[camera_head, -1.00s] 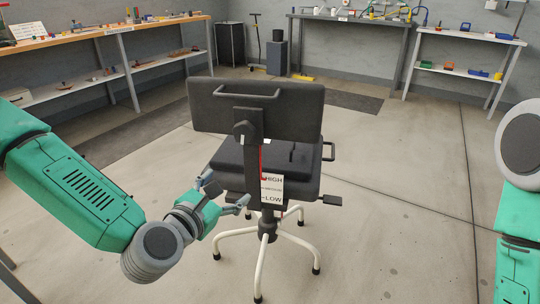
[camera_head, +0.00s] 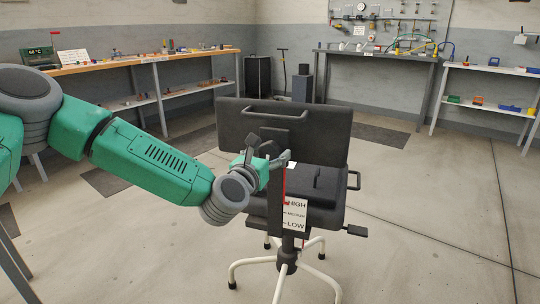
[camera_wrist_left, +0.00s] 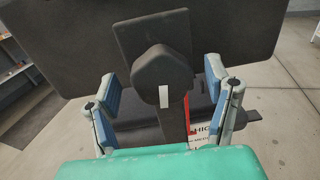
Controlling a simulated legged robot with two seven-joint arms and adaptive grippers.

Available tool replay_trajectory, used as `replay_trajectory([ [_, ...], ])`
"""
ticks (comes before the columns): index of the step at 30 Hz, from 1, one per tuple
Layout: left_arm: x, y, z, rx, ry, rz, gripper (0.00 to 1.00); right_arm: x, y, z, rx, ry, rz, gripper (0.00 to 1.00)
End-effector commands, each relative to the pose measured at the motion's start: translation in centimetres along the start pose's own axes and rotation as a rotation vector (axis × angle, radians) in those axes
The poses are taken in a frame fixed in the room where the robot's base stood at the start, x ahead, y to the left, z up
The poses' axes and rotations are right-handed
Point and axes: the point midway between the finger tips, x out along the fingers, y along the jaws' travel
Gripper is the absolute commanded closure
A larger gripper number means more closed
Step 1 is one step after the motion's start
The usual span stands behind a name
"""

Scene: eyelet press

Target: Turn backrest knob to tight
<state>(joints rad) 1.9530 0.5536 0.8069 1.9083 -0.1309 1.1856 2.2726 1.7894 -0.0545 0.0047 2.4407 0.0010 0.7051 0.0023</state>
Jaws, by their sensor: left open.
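The dark backrest knob (camera_wrist_left: 162,72) on the back of the chair fills the middle of the left wrist view. A white mark on it points down. My left gripper (camera_wrist_left: 162,88) is open, with one blue-padded finger on each side of the knob. Gaps show between the pads and the knob. In the head view my left gripper (camera_head: 268,150) is at the chair's back and largely hides the knob. The black backrest (camera_head: 325,135) stands upright above the seat. My right gripper is not in view.
A label (camera_head: 294,215) with HIGH, MEDIUM and LOW sits on the chair's post beside a red strip. A lever (camera_head: 356,231) sticks out at the seat's right. Benches stand along the walls. The floor around the chair is mostly clear.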

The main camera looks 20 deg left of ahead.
Motion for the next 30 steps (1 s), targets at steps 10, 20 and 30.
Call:
replay_trajectory([
  [10, 1.49, -0.01, 0.03, 0.001, 0.0, 0.0, 0.29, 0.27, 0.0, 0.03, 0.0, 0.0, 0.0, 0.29],
  [20, 1.46, 0.0, 0.01, 0.001, 0.0, 0.0, 0.8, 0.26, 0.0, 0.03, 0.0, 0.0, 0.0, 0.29],
  [30, 1.44, 0.0, 0.02, 0.04, 0.004, 0.0, 0.8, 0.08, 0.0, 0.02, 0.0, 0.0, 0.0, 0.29],
])
